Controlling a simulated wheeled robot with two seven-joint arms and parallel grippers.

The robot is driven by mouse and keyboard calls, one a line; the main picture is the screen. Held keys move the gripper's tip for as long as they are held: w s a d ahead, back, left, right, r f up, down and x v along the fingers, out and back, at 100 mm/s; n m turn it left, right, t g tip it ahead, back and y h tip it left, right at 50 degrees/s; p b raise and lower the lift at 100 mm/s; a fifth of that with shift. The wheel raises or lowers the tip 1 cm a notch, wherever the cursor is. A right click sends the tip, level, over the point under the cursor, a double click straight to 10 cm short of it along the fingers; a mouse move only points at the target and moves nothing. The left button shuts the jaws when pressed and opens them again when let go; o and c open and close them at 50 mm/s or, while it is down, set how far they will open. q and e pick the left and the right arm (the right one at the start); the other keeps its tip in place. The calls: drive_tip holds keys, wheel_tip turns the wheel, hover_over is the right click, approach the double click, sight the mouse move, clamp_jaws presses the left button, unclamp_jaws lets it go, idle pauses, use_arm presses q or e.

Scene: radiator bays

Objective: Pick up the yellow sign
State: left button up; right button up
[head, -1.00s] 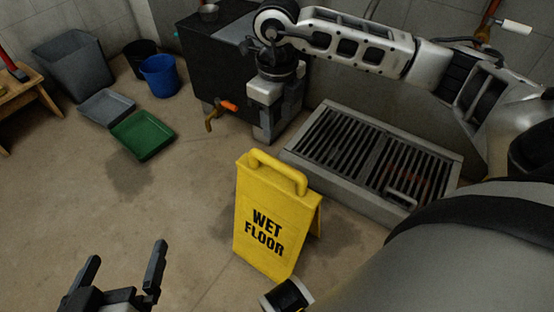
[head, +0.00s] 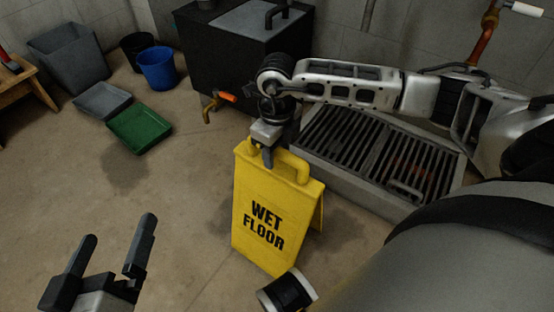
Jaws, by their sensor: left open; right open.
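The yellow sign (head: 265,222), marked WET FLOOR, stands upright on the floor in the middle of the head view, with a loop handle along its top. My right gripper (head: 268,160) is right at the left part of that handle, fingers pointing down. It is open; whether the handle lies between its fingers or behind them I cannot tell. My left gripper (head: 108,262) is open and empty at the lower left, apart from the sign.
A grated drain (head: 318,168) with a raised rim lies behind and right of the sign. A black tank (head: 240,60) with an orange-handled tap stands behind. A green tray (head: 140,128), a grey tray (head: 102,100) and a blue bucket (head: 158,70) are at the left. Floor left of the sign is clear.

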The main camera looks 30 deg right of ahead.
drive_tip(key=shift+f, duration=0.2)
clamp_jaws()
drive_tip(key=shift+r, duration=0.1)
idle(1.2)
